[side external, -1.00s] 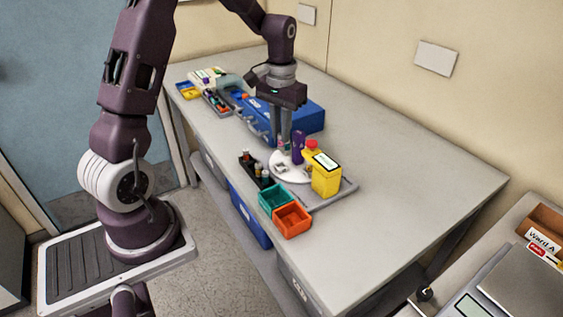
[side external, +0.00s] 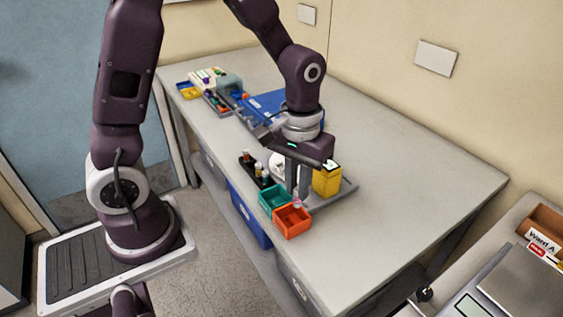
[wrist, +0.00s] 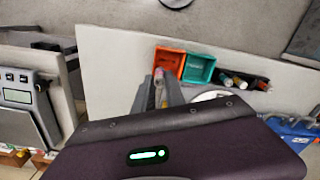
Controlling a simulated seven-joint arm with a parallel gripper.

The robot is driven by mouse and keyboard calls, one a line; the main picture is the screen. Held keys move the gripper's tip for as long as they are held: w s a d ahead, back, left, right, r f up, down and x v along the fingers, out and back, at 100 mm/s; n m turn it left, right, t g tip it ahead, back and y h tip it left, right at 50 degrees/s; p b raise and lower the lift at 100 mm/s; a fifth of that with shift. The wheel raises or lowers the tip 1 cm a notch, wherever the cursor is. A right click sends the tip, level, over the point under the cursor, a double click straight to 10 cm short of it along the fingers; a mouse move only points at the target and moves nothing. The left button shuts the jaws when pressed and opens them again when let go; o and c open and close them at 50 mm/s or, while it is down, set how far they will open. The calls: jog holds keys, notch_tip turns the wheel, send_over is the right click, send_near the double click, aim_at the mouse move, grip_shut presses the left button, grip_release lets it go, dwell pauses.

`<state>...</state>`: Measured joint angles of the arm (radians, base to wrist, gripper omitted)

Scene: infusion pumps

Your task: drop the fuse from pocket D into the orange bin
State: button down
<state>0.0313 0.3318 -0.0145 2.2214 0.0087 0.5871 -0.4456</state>
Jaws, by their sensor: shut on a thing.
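The orange bin (side external: 291,234) stands at the front edge of the bench; it also shows in the wrist view (wrist: 170,51). My gripper (side external: 297,194) points down just behind and above the bin. It is shut on a small fuse (side external: 297,201) with a pinkish end. In the wrist view, the fuse (wrist: 159,74) shows between the fingers, beside the bin's left near corner. I cannot tell exactly how high it is or whether it is fully over the opening. Pocket D cannot be made out; the white round tray (side external: 277,160) is mostly hidden behind my gripper.
A teal bin (side external: 275,195) adjoins the orange one. A black rack (side external: 249,168) with several vials stands behind it. A yellow container (side external: 327,182) stands close right of my gripper on a grey tray (side external: 346,190). The bench to the right is clear.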

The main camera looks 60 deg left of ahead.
aim_at(297, 205)
notch_tip(297, 205, down, 6)
jog(key=shift+r, duration=0.1)
jog(key=c, duration=1.3)
grip_release()
jog(key=shift+r, duration=0.15)
notch_tip(297, 205, up, 7)
jog(key=shift+f, duration=0.1)
jog(key=s+a+r+m+t, duration=0.1)
jog(key=s+r+m+t, duration=0.3)
jog(key=s+r, duration=1)
jog(key=shift+s+a+m+t, duration=0.2)
jog(key=shift+m+t, duration=0.1)
jog(key=shift+t, duration=0.5)
